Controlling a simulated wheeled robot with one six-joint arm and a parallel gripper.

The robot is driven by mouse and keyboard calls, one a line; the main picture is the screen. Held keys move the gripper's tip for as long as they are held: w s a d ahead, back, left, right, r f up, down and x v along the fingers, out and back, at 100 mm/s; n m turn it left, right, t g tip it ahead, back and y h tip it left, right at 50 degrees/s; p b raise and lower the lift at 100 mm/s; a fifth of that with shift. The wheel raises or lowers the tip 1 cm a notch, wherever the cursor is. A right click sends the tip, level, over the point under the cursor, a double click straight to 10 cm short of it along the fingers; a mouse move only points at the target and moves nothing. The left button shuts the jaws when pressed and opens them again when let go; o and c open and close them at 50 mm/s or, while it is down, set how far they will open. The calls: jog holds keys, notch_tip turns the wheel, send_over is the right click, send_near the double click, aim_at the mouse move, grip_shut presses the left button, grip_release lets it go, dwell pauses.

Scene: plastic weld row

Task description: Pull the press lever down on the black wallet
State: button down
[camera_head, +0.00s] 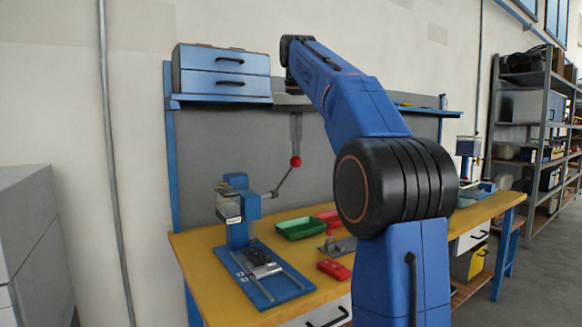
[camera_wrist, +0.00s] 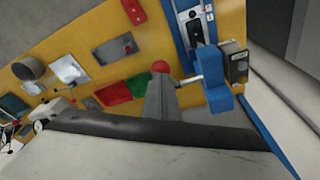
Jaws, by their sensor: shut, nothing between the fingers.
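The blue press (camera_head: 238,205) stands at the left end of the yellow bench. Its lever (camera_head: 283,181) slants up and right to a red ball knob (camera_head: 295,161), also seen in the wrist view (camera_wrist: 160,66). The black wallet (camera_head: 262,260) appears to be the dark piece lying flat on the press's blue base, below the press head; in the wrist view it is a dark shape (camera_wrist: 195,27). My gripper (camera_head: 296,151) is shut and empty, pointing down right above the knob. Whether the fingertips touch the knob I cannot tell.
A green tray (camera_head: 300,228) and a red tray (camera_head: 327,217) lie right of the press, with a red box (camera_head: 334,269) in front. A shelf with a blue drawer unit (camera_head: 224,72) hangs behind. Another press (camera_head: 468,168) stands at the bench's far right.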

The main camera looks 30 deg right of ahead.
aim_at(299, 160)
jog(key=shift+f, duration=0.15)
jog(key=shift+s+f, duration=0.35)
jog(key=shift+f, duration=0.55)
jog(key=shift+s+f, duration=0.3)
jog(key=shift+f, duration=0.6)
jog(key=shift+s+f, duration=0.65)
jog(key=shift+f, duration=0.35)
jog(key=shift+s+f, duration=0.6)
jog(key=shift+f, duration=0.45)
jog(key=shift+s+f, duration=0.2)
jog(key=shift+f, duration=0.45)
jog(key=shift+s+f, duration=0.15)
jog(key=shift+f, duration=0.6)
